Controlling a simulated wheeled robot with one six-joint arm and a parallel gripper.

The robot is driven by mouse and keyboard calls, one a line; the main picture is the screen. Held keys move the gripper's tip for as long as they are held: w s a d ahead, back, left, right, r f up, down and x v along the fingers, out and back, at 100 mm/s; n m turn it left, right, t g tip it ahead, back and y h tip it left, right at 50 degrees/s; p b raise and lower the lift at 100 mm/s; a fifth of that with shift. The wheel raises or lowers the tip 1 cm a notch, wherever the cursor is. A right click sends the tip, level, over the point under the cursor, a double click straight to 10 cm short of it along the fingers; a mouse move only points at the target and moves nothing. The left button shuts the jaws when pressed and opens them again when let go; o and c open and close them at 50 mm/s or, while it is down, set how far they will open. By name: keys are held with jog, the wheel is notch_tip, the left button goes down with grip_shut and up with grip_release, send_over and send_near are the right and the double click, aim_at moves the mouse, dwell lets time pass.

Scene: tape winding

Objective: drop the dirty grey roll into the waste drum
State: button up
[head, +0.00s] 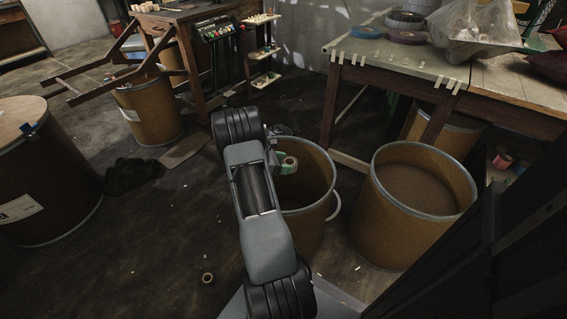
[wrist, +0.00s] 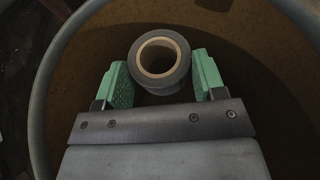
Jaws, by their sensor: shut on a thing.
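My gripper (head: 287,164) is over the mouth of an open brown drum (head: 305,228) with a pale rim and a white handle. Its green fingers (wrist: 160,82) are shut on a dark grey roll (wrist: 180,72) with a tan core, which shows end-on in the wrist view. The roll is inside the circle of the rim (wrist: 41,110), with the drum's brown inside behind it. In the head view my arm hides the drum's left side and the roll is small. I see no label telling which drum is for waste.
A second open brown drum (head: 415,235) stands close on the right. A workbench (head: 400,68) with tape rolls and a plastic bag is behind. A closed drum (head: 48,190) stands at left. A small roll (head: 207,278) lies on the floor.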

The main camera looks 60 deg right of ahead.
jog(key=o, duration=1)
jog(key=p+v, duration=0.3)
jog(key=v, duration=1.1)
jog(key=shift+f+p, duration=0.1)
jog(key=shift+p, duration=0.3)
jog(key=shift+d, duration=0.1)
